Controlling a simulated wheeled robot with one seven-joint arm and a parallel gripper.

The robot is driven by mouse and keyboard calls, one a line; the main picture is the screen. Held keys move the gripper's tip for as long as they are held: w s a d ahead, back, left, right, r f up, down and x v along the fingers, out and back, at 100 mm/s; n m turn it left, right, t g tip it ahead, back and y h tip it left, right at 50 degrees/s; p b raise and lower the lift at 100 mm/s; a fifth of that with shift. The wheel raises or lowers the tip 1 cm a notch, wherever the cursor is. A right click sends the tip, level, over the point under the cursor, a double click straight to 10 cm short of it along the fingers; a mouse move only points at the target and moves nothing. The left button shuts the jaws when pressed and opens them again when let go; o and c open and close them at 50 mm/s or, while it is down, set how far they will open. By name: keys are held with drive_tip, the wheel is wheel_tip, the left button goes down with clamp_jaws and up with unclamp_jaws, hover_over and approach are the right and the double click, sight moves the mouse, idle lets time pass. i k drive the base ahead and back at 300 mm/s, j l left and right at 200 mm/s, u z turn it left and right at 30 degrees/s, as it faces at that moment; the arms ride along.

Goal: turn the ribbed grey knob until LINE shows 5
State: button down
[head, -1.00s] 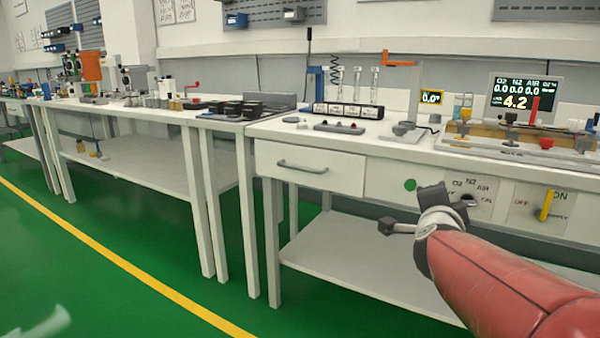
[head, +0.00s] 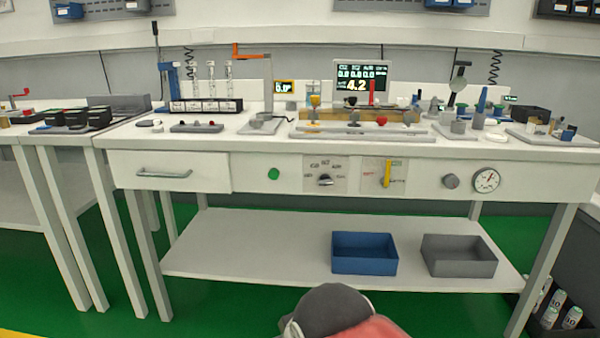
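A round grey knob (head: 451,181) sits on the bench's front panel, right of centre; its ribbing is too small to make out. A white dial gauge (head: 486,180) is just to its right. Part of my red arm with a dark grey cap shows at the bottom centre, well below the knob. My gripper's fingers are not in view.
The panel also has a green button (head: 273,174), a selector dial (head: 325,181) and a yellow lever (head: 387,174). A blue bin (head: 364,254) and a grey bin (head: 459,256) sit on the lower shelf. The space before the knob looks clear.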

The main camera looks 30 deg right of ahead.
sight(451, 181)
drive_tip(key=z, duration=0.4)
drive_tip(key=k+l+z, duration=0.1)
drive_tip(key=z, duration=0.65)
drive_tip(key=k+l+z, duration=0.1)
drive_tip(key=z, duration=0.3)
